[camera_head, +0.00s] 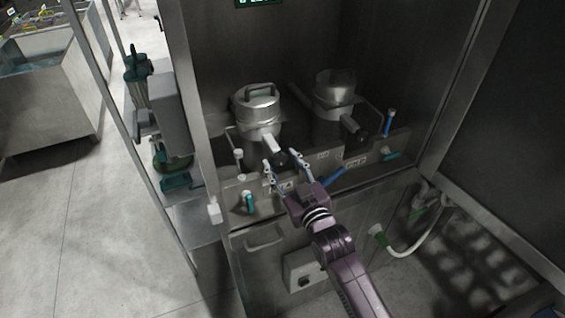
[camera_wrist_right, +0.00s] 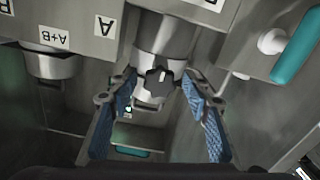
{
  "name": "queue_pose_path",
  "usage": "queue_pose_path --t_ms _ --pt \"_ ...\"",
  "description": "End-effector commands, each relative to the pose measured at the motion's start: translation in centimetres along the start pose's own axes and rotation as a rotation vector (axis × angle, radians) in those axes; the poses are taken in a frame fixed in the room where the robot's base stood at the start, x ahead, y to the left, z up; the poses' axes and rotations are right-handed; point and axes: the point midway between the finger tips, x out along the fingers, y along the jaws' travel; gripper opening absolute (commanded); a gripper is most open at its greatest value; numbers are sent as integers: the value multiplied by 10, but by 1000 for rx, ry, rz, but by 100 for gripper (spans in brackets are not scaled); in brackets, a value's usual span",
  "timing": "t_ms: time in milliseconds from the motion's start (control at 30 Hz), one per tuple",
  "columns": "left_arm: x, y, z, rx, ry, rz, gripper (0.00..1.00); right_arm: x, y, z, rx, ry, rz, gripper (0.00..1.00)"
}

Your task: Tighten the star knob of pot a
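Pot a (camera_head: 258,108) is the steel pot at the left in the head view, with a handled lid. Its short tube slopes toward me and ends in the dark star knob (camera_head: 281,159). In the right wrist view the black star knob (camera_wrist_right: 159,80) is at the end of a steel cylinder, beside a label reading A. My right gripper (camera_head: 281,161) is open; it also shows in the wrist view (camera_wrist_right: 158,90). Its blue-padded fingers stand on either side of the knob, with gaps visible. Contact is not visible. My left gripper is not in view.
A second steel pot (camera_head: 334,92) with its own dark knob (camera_head: 361,133) stands to the right. A labelled front panel (camera_head: 325,160) runs below, with a teal-handled valve (camera_head: 249,202) and a blue-handled one (camera_head: 389,122). Cabinet walls enclose both sides.

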Motion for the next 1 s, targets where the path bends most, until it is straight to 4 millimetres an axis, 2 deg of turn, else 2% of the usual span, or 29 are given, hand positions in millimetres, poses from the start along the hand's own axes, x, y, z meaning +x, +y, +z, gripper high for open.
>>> queue_pose_path --t_ms 267,433,567,800,1000 --pt "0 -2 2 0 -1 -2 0 0 0 -1 -2 2 0 48" --pt "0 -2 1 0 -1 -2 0 -12 0 0 -3 1 1 48" --pt "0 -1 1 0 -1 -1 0 -32 0 0 -2 0 0 48" --pt "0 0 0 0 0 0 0 -81 0 1 -1 -2 0 48" --pt "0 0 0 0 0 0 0 -109 0 0 -1 1 0 48"
